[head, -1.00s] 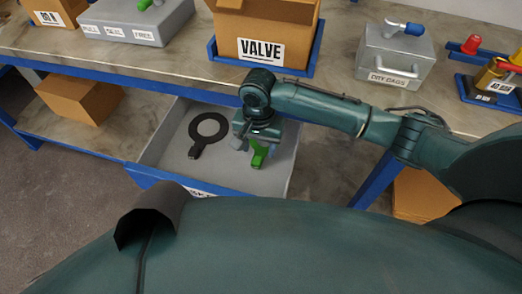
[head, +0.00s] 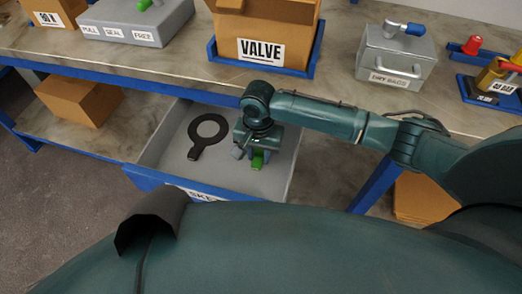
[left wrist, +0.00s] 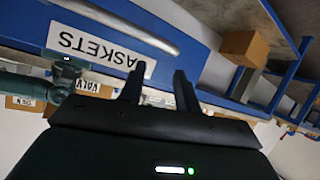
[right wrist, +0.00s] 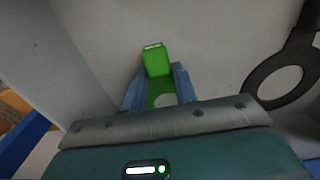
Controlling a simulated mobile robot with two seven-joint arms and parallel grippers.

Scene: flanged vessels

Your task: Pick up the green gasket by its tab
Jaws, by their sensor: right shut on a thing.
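The green gasket (head: 258,159) is in the open drawer, mostly hidden under my right gripper in the head view. In the right wrist view its bright green tab (right wrist: 156,61) sticks out between the fingers, and part of the green ring shows behind it. My right gripper (head: 257,163) points down into the drawer and is shut on the tab. In the right wrist view its blue-grey fingers (right wrist: 160,84) lie on either side of the tab. My left gripper (left wrist: 158,88) shows only in its own wrist view, its dark fingers apart with nothing between them.
A black gasket (head: 194,154) lies flat in the drawer, left of the right gripper. The grey drawer (head: 285,178) has close walls and a blue front labelled GASKETS (left wrist: 105,55). The bench above holds a VALVE box (head: 263,28) and a grey case (head: 396,58).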

